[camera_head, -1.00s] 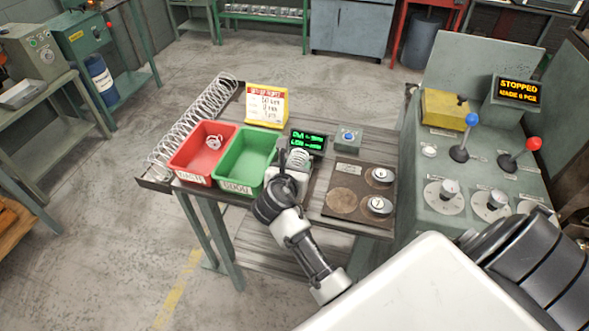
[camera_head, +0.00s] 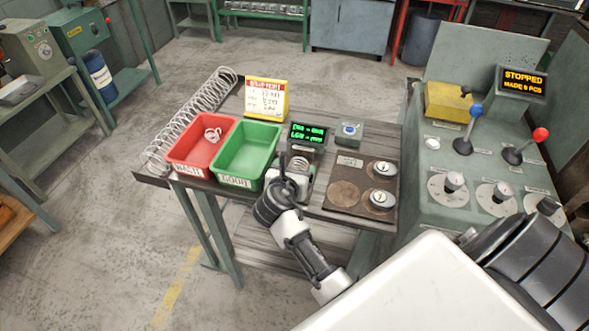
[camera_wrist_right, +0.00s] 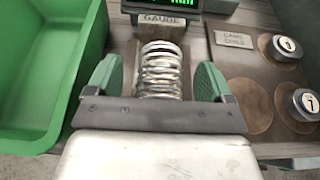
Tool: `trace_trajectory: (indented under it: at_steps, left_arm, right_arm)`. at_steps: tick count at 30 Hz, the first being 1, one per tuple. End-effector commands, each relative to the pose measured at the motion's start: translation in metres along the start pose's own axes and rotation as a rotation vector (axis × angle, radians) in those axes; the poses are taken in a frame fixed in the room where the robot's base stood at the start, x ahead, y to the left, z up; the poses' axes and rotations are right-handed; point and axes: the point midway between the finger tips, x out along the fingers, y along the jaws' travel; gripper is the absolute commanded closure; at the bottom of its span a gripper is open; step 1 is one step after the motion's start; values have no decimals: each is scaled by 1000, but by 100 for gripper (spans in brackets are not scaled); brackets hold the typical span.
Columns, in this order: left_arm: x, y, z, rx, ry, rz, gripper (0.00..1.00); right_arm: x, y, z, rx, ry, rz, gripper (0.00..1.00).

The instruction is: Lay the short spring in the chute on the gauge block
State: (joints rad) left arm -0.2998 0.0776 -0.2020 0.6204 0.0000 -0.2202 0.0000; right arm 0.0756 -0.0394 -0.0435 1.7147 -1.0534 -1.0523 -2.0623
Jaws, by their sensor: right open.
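The short spring (camera_wrist_right: 160,70) is a shiny metal coil on the gauge block (camera_wrist_right: 158,32), in front of the GAUGE label; it shows small in the head view (camera_head: 299,163). My right gripper (camera_wrist_right: 158,82) is open, one green-padded finger on each side of the spring, with visible gaps between fingers and coil. In the head view my right gripper (camera_head: 293,177) is at the table's front edge, partly hiding the block. The chute under the spring is mostly hidden, so I cannot tell how deep it sits. My left gripper is not in view.
The green bin (camera_head: 238,182) stands just left of the gauge, and the red bin (camera_head: 190,168) with a small coil inside is beyond it. A green-lit display (camera_head: 307,133) stands behind. A brown board (camera_head: 345,207) with two numbered weights lies to the right.

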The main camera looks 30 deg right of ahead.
Motion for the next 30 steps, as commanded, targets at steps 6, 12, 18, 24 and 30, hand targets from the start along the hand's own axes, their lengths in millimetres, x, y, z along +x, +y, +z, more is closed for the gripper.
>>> trace_trajectory:
  at_steps: [6, 12, 18, 24, 30]
  left_arm:
    - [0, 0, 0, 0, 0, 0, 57]
    - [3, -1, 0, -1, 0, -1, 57]
    - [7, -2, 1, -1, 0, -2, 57]
    - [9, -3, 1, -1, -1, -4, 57]
    - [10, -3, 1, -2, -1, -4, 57]
  right_arm:
    - [-2, 0, 0, 0, 1, 1, 18]
    - [-30, 0, -1, 1, 2, 2, 18]
    - [-71, 0, -2, 1, 2, 2, 18]
    - [-100, 0, -1, 1, 2, 2, 18]
    - [-108, 0, 0, 0, 0, -1, 18]
